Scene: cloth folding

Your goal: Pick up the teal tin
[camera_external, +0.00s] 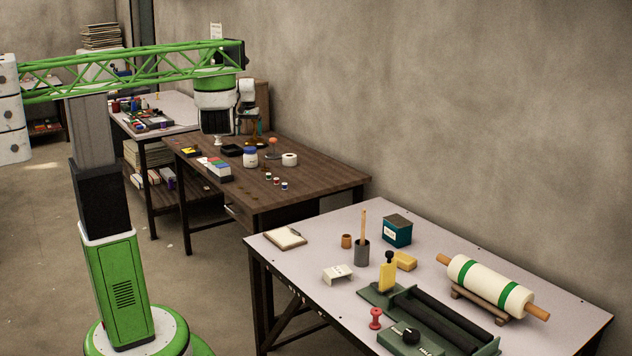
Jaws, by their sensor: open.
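The teal tin (397,231) is a dark teal box with a dark lid and a pale label on its front. It stands upright near the back edge of the light-topped table (330,222). My gripper (248,114) is far to the left and behind it, small at the end of my green arm, over the back of the brown table. It is open and well apart from the tin. Its fingers are too small to make out clearly.
Around the tin are a grey cup (362,254) with a tall wooden stick, a small brown pot (347,241) and a yellow block (404,261). A green roller device (440,318) and a large white roller (490,285) fill the right.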

